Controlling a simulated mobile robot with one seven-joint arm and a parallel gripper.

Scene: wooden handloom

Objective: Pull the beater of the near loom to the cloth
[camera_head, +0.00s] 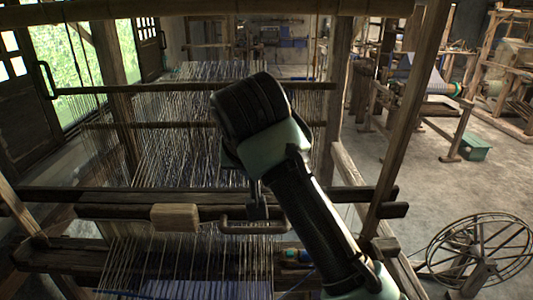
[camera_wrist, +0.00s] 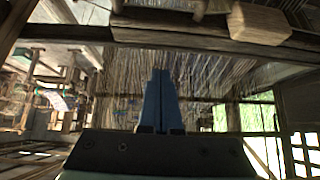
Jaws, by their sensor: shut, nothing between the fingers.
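The near loom's beater (camera_head: 110,212) is a dark wooden bar lying crosswise above the warp threads. A pale wooden block (camera_head: 175,217) and a bent handle (camera_head: 236,227) are on its front. Woven bluish cloth (camera_head: 205,291) shows at the bottom edge of the head view, apart from the beater. My gripper (camera_head: 258,212) points down at the beater, just by the handle; its wrist hides part of the warp. In the wrist view my gripper (camera_wrist: 160,72) is shut and empty, with the beater (camera_wrist: 150,37) and block (camera_wrist: 258,22) across the top. I cannot tell whether the fingers touch the beater.
The loom's right post (camera_head: 405,120) and side rail (camera_head: 350,170) stand close to my arm. A spoked wheel (camera_head: 480,250) stands at the lower right. A green box (camera_head: 475,147) and another loom (camera_head: 430,90) are farther back, with open floor between.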

